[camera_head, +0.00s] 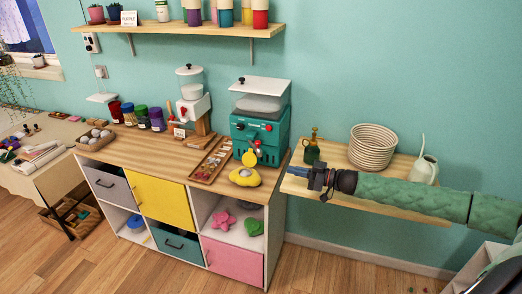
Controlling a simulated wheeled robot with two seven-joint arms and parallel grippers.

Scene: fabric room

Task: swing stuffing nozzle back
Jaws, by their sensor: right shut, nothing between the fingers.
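The teal stuffing machine (262,128), with a clear hopper and white lid on top, stands on the right end of the wooden counter. A yellow round part with a short stem (249,158), which looks like the nozzle, is at its lower front. Red knobs sit above it. A yellow plush piece (245,177) with a grey patch lies on the counter just below. My right gripper (294,171) is shut and empty, to the right of the nozzle and apart from it, pointing left. Its arm comes in from the right. My left gripper is out of view.
A wooden tray of small parts (211,161) lies left of the machine. A white dispenser (191,98) and jars (141,117) stand farther left.

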